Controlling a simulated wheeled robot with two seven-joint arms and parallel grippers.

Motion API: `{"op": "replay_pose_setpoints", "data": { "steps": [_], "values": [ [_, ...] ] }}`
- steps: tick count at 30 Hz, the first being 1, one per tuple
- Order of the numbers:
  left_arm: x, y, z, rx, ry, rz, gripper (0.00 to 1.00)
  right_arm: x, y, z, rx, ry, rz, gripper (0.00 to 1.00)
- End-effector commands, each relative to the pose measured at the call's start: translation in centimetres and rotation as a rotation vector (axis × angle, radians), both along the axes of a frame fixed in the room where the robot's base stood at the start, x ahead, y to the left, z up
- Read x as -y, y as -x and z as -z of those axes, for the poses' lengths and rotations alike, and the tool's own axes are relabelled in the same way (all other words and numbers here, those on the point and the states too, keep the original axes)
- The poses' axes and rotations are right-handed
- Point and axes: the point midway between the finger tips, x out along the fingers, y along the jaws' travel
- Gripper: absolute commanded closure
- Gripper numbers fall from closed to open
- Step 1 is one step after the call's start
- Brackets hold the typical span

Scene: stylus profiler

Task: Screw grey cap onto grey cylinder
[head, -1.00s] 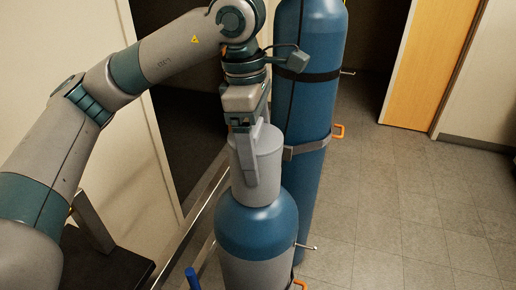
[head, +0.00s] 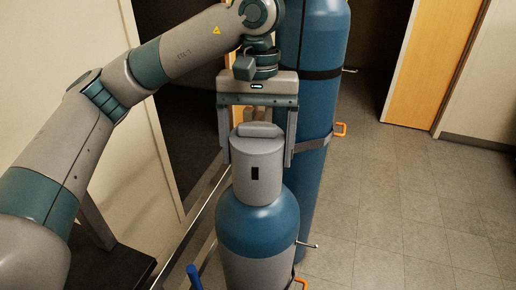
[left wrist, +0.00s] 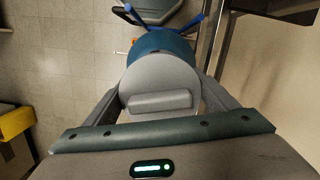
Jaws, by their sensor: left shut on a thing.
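The grey cap (head: 257,165) sits upright on top of the grey cylinder, which has a blue shoulder (head: 258,220) and a grey body (head: 258,270). The cap has a raised bar on its top and a dark slot on its side. My left gripper (head: 257,153) comes down from above with one finger on each side of the cap, shut on it. In the left wrist view the cap (left wrist: 160,82) lies between the two fingers, with the blue shoulder (left wrist: 160,45) beyond it. The thread between cap and cylinder is hidden. My right gripper is not in view.
A tall blue cylinder (head: 318,100) stands close behind, held by a grey strap with an orange hook (head: 340,129). A metal rail (head: 205,205) runs along the left beside the wall. The tiled floor (head: 400,200) at right is clear.

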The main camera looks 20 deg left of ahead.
Motion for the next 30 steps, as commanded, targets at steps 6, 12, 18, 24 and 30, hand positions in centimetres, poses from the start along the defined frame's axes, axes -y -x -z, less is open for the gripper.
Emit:
{"op": "replay_pose_setpoints", "data": {
  "steps": [6,12,18,24,30],
  "values": [
    [-0.17,-0.25,-0.87,0.015,0.005,0.298,0.8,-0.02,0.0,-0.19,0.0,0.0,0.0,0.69],
    [-0.28,-0.3,-0.92,0.015,0.004,0.581,0.8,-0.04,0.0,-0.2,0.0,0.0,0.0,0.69],
    [-0.38,-0.39,-0.9,0.017,0.003,0.811,0.81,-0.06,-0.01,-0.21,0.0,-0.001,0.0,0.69],
    [-0.39,-0.39,-0.91,0.016,0.003,0.806,0.16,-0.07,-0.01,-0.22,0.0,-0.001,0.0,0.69],
    [-0.35,-0.27,-0.58,0.009,0.003,0.807,0.0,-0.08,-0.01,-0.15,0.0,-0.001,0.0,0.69]
  ]
}}
